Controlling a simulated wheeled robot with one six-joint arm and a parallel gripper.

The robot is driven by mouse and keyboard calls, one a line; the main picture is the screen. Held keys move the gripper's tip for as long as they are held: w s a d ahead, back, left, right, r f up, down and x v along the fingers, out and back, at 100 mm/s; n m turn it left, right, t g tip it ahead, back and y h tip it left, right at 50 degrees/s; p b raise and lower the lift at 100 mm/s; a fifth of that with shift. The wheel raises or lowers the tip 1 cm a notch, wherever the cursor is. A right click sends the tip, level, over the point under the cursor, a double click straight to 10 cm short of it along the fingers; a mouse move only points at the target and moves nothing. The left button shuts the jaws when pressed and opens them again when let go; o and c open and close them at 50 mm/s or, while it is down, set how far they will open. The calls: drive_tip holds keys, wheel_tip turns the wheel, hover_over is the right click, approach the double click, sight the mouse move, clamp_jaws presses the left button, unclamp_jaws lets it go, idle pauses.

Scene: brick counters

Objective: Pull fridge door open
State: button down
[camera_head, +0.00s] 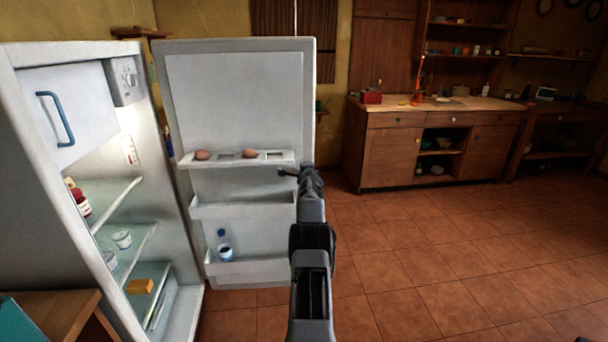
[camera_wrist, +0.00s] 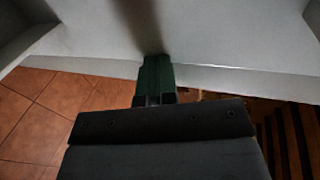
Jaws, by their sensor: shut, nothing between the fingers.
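The fridge (camera_head: 180,235) stands at the left with its white door (camera_head: 235,105) swung wide open, showing the door's inner side. Door shelves hold two brown eggs and a bottle (camera_head: 224,246). My gripper (camera_head: 284,172) is at the door's inner side near its free right edge, by the egg shelf (camera_head: 275,158). In the wrist view the closed fingers (camera_wrist: 155,72) point at a white surface, close to it; I cannot tell if they touch. Nothing shows between the fingers. The door's outer handle is not visible.
Inside the fridge are a freezer flap with a blue handle (camera_head: 56,118), glass shelves (camera_head: 128,250), jars and a yellow block (camera_head: 140,286). A wooden table corner (camera_head: 60,312) is at lower left. A wooden counter (camera_head: 440,150) stands at the back right. The tiled floor (camera_head: 450,250) is clear.

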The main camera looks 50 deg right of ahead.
drive_tip(key=shift+b, duration=0.3)
drive_tip(key=f+b+v, duration=0.1)
drive_tip(key=b+v, duration=1.1)
drive_tip(key=v, duration=0.2)
drive_tip(key=shift+b, duration=0.4)
drive_tip(key=shift+a, duration=0.15)
